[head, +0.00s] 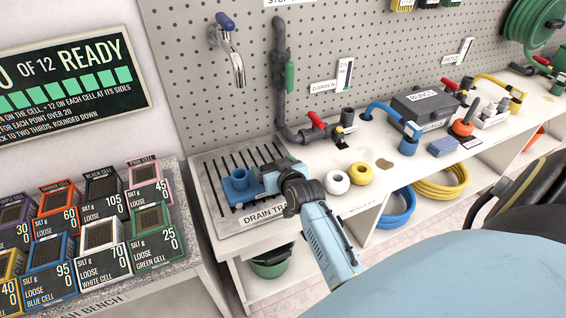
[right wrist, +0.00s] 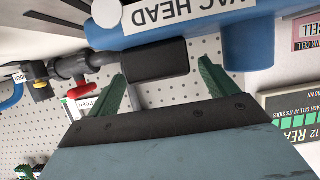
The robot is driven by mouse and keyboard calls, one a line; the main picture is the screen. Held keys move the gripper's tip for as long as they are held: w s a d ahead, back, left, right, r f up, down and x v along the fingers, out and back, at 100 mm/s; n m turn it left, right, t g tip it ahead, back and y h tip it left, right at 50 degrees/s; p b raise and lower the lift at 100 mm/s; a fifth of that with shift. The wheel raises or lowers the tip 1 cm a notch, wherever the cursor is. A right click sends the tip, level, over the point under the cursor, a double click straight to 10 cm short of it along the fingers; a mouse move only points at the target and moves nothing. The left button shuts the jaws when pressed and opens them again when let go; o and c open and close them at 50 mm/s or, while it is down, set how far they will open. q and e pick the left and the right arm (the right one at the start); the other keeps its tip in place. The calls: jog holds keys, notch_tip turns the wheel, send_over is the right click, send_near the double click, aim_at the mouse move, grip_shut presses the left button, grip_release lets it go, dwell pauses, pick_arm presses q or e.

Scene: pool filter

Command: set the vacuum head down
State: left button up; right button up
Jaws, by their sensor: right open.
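The blue vacuum head (head: 238,187) rests on the drain tray (head: 222,222), at the tray's middle. In the right wrist view the vacuum head (right wrist: 225,30) fills the top, with its "VAC HEAD" label and a dark grip block (right wrist: 160,62) sticking out from it. My right gripper (head: 264,178) is at the right side of the vacuum head. Its green fingers are open in the right wrist view (right wrist: 163,84), one on each side of the dark block, with gaps between. My left gripper is out of view.
A tap (head: 228,50) hangs on the pegboard above the tray. Pipe fittings with a red-handled valve (head: 318,122) stand right of it. A white ring (head: 337,182) and a yellow ring (head: 360,174) lie near my forearm. Silt cells (head: 100,248) fill the left bench.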

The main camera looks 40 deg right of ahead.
pick_arm(q)
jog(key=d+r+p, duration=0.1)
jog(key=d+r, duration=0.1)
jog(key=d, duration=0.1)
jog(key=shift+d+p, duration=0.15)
jog(key=shift+p, duration=0.25)
pick_arm(e)
jog(key=v, duration=0.9)
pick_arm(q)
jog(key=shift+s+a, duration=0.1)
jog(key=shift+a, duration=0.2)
pick_arm(e)
jog(key=shift+s+a+r, duration=0.1)
